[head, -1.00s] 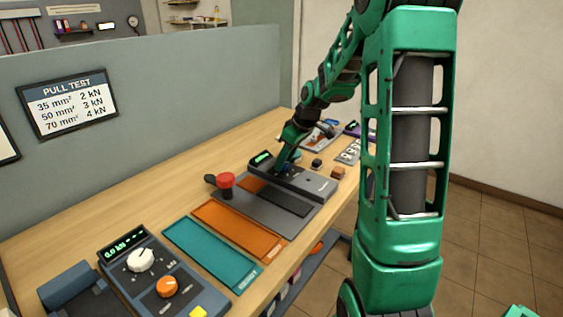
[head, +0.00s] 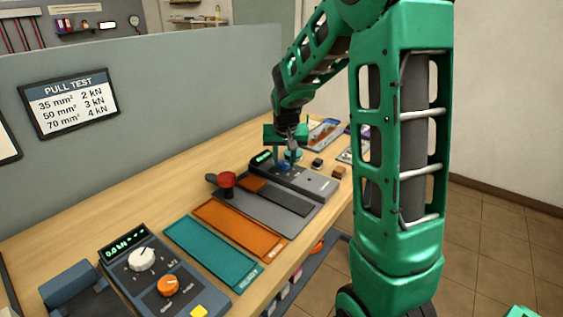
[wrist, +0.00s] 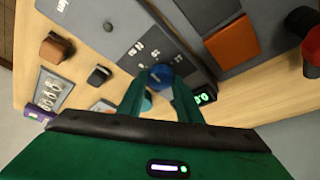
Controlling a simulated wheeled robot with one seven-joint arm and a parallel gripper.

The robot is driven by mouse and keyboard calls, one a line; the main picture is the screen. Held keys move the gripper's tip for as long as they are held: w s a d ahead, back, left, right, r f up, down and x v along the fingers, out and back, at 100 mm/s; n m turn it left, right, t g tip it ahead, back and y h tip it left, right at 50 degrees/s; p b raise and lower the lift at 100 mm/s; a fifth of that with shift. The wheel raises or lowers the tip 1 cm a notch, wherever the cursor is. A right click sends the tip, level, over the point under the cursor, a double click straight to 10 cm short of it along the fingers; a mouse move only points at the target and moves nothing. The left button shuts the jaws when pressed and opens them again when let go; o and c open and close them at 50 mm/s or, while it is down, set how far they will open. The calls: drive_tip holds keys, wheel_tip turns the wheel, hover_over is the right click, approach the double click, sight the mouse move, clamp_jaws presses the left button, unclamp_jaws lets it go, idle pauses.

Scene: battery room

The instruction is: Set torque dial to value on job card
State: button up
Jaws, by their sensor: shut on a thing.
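The blue torque dial (wrist: 160,76) sits on a grey panel with white markings around it in the wrist view. In the head view, the grey device (head: 318,184) stands toward the back of the bench. My gripper (wrist: 160,80) comes down over the dial, one green finger on each side, shut on it; in the head view my gripper (head: 288,160) hides most of the dial. A small green-lit display (wrist: 204,97) is beside the right finger; its digits are partly hidden. I cannot make out the dial's pointer or a job card.
A red knob (head: 227,179) stands on a grey plate left of the device. Orange (head: 225,224) and teal (head: 205,250) mats lie nearer, then a pull-test unit (head: 146,268) with white and orange dials. A PULL TEST sign (head: 69,103) hangs on the partition. Small blocks sit beyond the device.

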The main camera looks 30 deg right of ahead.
drive_tip(key=shift+a+f+m+g+h, duration=0.1)
drive_tip(key=shift+m+g+h, duration=0.25)
drive_tip(key=shift+m, duration=0.75)
drive_tip(key=shift+m+g+h, duration=0.25)
drive_tip(key=shift+m+g, duration=0.1)
drive_tip(key=shift+m, duration=0.75)
drive_tip(key=shift+s, duration=0.1)
drive_tip(key=o, duration=1)
drive_tip(key=shift+o, duration=0.2)
drive_tip(key=shift+a+r, duration=0.1)
drive_tip(key=shift+r, duration=0.15)
drive_tip(key=v, duration=1)
